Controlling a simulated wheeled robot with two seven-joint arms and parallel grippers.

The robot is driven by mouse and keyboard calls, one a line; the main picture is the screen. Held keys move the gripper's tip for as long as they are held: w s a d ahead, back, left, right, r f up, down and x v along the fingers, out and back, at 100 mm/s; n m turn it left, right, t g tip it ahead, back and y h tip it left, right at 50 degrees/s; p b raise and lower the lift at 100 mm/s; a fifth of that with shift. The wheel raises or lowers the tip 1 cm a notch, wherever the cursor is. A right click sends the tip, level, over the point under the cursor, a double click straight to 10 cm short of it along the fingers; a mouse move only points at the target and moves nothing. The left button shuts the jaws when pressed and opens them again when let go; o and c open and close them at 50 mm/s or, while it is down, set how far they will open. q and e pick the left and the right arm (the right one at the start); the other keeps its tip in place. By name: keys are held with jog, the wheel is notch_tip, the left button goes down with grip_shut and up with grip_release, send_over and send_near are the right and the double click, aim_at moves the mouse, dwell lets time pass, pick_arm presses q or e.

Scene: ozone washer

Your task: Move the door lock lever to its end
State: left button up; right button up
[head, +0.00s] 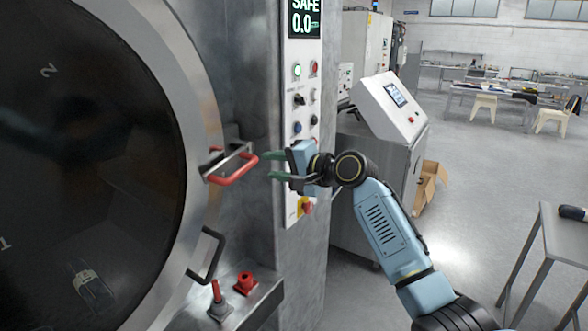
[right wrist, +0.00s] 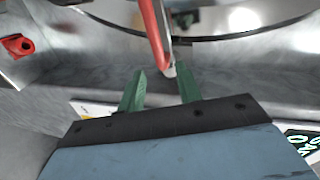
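The door lock lever (head: 234,171) is a red-gripped handle on a metal bracket at the right rim of the round door (head: 90,170) in the head view. Its red bar (right wrist: 154,35) also shows at the top of the right wrist view. My right gripper (head: 270,166) is just right of the lever, pointing left at it. Its two green fingers (right wrist: 160,88) are apart, with nothing held between them. The lever's end appears close to the fingertips; I cannot tell whether they touch. My left gripper is not in view.
A black door handle (head: 208,256) sits below the lever. A small shelf with red knobs (head: 245,281) is lower still. A white control panel (head: 302,120) stands right behind my right gripper. A console (head: 388,110) stands further right.

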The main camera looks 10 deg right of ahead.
jog(key=shift+b+v, duration=0.3)
jog(key=shift+v, duration=2.2)
jog(key=s+d+f+g+h+b, duration=0.1)
jog(key=d+f+h+b, duration=0.1)
jog(key=f, duration=1.1)
jog(key=s+d+f+h+b, duration=0.1)
jog(key=s+d+f+h, duration=0.1)
jog(key=f, duration=1.1)
jog(key=s+d+f+g+h+b, duration=0.1)
jog(key=d+f+h+b, duration=0.1)
jog(key=f, duration=1.1)
jog(key=s+d+f+n+g+h+b, duration=0.1)
jog(key=s+f, duration=0.4)
jog(key=f, duration=0.3)
jog(key=s+d+f+g+h, duration=0.15)
jog(key=s+f, duration=0.25)
jog(key=f, duration=0.5)
jog(key=s+d+f+n+g+h+b, duration=0.1)
jog(key=s+d+f+n+g+b, duration=0.2)
jog(key=s+f, duration=1.5)
jog(key=s+f+n+g+b, duration=0.1)
jog(key=s+f+n, duration=0.2)
jog(key=s, duration=1.2)
jog(key=s+d+f+n+g+h+b, duration=0.1)
jog(key=s+f, duration=0.6)
jog(key=s, duration=0.8)
jog(key=shift+d+n+g+b, duration=0.2)
jog(key=shift+n+g+b, duration=0.25)
jog(key=shift+n, duration=0.45)
